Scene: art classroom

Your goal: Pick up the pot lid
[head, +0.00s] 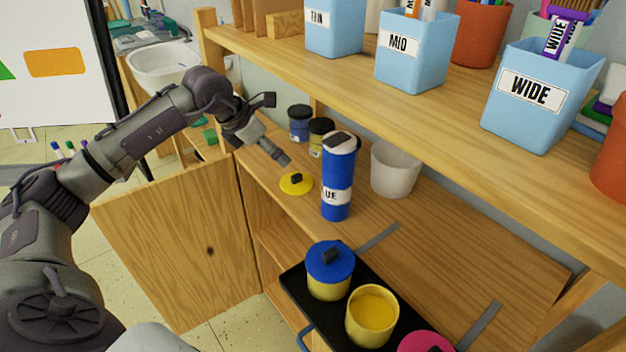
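A yellow pot lid (296,185) with a dark knob lies flat on the wooden shelf board, left of the blue bottle (338,185). An uncovered yellow pot (371,317) with yellow contents stands on a black tray (297,284). Beside it is a yellow pot wearing a blue lid (330,262) with a dark knob. Part of a pink lid (425,343) shows at the bottom edge. My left gripper (276,129) is above and left of the yellow lid, its fingers spread and nothing between them. The lower finger appears near the knob; the exact gap is unclear. My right gripper is out of view.
Small dark jars (299,122) and a whitish cup (395,168) stand behind the bottle. An upper shelf (420,110) with light blue labelled holders (414,52) overhangs the back. An open cabinet door (180,245) is at left. The right of the lower board is clear.

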